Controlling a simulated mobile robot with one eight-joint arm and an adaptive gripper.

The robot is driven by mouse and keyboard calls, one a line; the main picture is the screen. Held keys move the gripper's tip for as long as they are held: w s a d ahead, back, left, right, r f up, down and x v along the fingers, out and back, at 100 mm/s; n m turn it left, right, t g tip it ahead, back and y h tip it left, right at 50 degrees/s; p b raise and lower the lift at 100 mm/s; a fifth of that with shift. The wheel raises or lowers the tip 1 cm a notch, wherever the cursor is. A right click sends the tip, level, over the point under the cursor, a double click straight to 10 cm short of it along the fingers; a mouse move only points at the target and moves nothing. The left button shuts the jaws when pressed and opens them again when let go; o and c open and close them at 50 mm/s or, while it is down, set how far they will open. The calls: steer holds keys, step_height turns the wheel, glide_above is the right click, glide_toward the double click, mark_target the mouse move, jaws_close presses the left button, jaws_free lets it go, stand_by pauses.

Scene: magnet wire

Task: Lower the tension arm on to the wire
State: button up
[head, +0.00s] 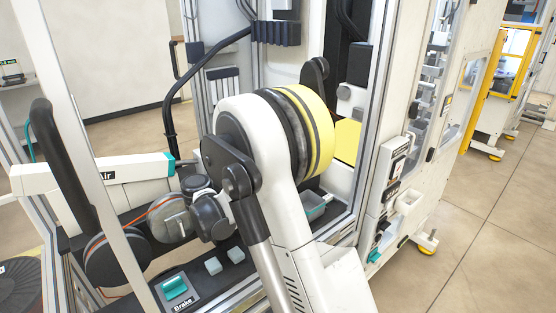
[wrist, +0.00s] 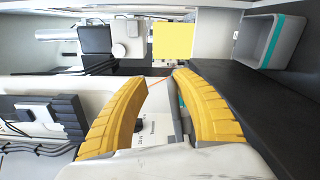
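The orange wire (head: 160,203) runs as a short line near the grey round part (head: 171,222) at the lower left in the head view. In the wrist view a thin orange line of wire (wrist: 159,79) shows between the fingertips. My gripper (wrist: 160,78) shows there as two yellow ribbed fingers, spread apart with a clear gap. A grey bar with a teal strip lies behind the gap, and I see no finger closed on it. My fingertips do not show in the head view. I cannot pick out the tension arm with certainty.
A dark spool (head: 108,258) stands at the lower left. A white "Air" unit (head: 95,172) reaches in from the left. In the wrist view a grey tray (wrist: 271,40) lies upper right.

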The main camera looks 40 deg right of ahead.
steer(key=a, duration=1.2)
steer(key=shift+s, duration=0.25)
steer(key=s+a+f+t+y, duration=0.1)
steer(key=s+f+t+y, duration=0.15)
steer(key=s+y, duration=0.7)
steer(key=s+a+f+m+t+y, duration=0.2)
steer(key=s+a+f+t+y, duration=0.1)
steer(key=s+a+y, duration=0.5)
steer(key=shift+s+a+m+t, duration=0.5)
steer(key=shift+s+a, duration=1.05)
steer(key=shift+a, duration=1.25)
